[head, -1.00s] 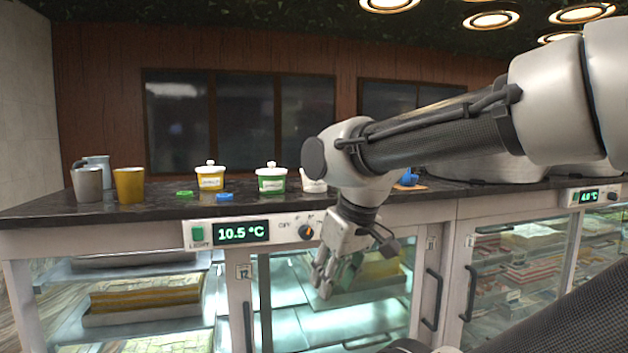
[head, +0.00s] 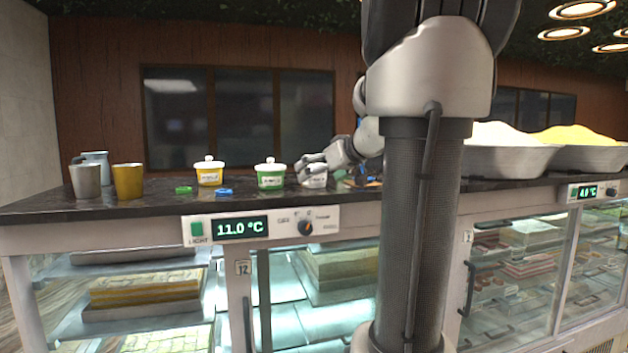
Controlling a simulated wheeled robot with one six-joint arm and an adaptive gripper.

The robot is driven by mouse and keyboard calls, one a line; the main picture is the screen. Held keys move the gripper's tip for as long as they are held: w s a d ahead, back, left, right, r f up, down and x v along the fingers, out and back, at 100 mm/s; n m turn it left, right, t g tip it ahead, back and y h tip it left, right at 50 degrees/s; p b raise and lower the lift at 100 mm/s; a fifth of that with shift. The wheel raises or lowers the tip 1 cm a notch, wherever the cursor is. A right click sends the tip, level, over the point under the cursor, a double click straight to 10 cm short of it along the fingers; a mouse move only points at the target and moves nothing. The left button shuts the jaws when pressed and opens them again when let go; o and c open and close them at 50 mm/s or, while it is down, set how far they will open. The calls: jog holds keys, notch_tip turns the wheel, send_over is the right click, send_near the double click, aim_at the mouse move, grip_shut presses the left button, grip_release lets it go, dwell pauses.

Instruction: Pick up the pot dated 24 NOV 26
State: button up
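Three small lidded pots stand on the dark counter: a yellow one (head: 209,175), a green one (head: 271,178) and a white one (head: 318,181). Each has a pale label, but the dates are too small to read. My gripper (head: 306,168) is at the white pot, its fingers pointing left across the pot's top. The fingers hide the lid and part of the body. I cannot tell whether they touch the pot or how far apart they are.
A green lid-like piece (head: 184,190) and a blue one (head: 224,192) lie near the counter's front edge. A grey cup (head: 86,182), a yellow cup (head: 129,182) and a jug (head: 97,165) stand left. Wide bowls (head: 505,160) of powder stand right.

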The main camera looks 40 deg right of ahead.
jog(key=shift+t+h, duration=0.4)
jog(key=shift+h, duration=0.1)
jog(key=d, duration=0.1)
jog(key=w+d+r, duration=0.1)
jog(key=d, duration=0.2)
jog(key=shift+w+d+r, duration=0.15)
jog(key=shift+w+d, duration=0.15)
jog(key=shift+w, duration=0.05)
jog(key=shift+x, duration=0.95)
jog(key=x, duration=0.5)
jog(key=shift+w+f, duration=0.25)
jog(key=shift+f, duration=0.05)
jog(key=c, duration=0.9)
